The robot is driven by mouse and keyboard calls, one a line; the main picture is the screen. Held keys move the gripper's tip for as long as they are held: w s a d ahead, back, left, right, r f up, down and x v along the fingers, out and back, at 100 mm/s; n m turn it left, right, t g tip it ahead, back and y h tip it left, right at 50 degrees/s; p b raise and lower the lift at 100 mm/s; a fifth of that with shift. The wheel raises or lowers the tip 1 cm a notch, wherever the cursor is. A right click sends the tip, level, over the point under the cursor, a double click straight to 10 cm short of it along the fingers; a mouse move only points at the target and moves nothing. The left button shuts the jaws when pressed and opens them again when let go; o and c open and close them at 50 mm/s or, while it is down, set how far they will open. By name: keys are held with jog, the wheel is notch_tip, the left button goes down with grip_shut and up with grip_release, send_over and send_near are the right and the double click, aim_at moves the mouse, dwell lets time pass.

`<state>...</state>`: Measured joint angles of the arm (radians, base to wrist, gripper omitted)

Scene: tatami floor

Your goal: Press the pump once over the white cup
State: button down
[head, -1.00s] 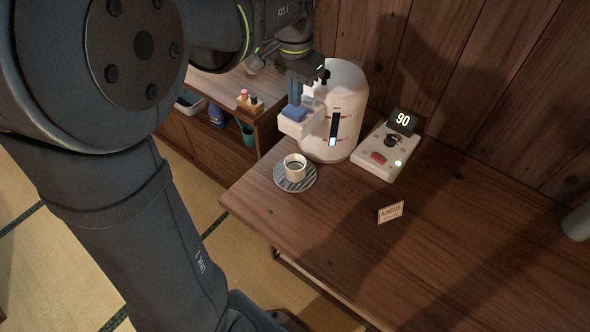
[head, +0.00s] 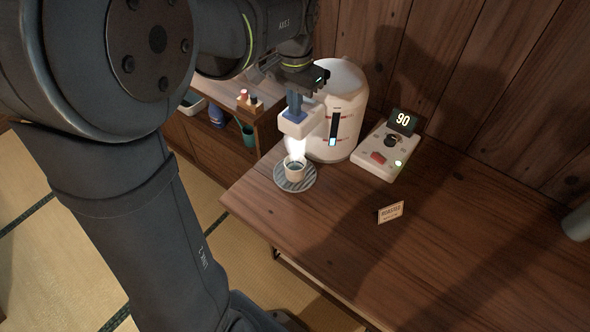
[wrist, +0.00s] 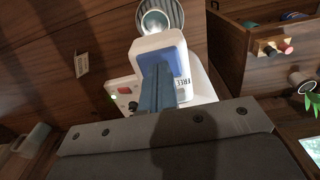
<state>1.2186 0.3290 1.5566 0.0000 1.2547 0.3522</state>
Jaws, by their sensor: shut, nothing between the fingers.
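The white pump dispenser (head: 348,112) stands on the wooden table, with its spout head (head: 292,126) over the white cup (head: 294,172). The cup stands upright on a striped grey saucer (head: 281,184) and has liquid in it. White steam or spray shows between spout and cup. My gripper (head: 294,108) is shut and empty, its fingertips down on the top of the spout head. In the wrist view the fingers (wrist: 158,72) lie over the blue pad (wrist: 181,63) and appear to touch it. The cup also shows there, beyond the spout head (wrist: 154,22).
A control box (head: 377,158) with a red switch and a display (head: 403,121) reading 90 stands right of the dispenser. A small card (head: 391,212) stands in front. A grey cylinder (head: 577,223) is at the right edge. The table's middle is clear. A low shelf (head: 188,141) stands behind left.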

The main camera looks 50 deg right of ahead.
jog(key=shift+r, duration=1.4)
jog(key=shift+r, duration=3)
jog(key=shift+f, duration=0.1)
notch_tip(320, 180, down, 7)
jog(key=shift+f, duration=0.2)
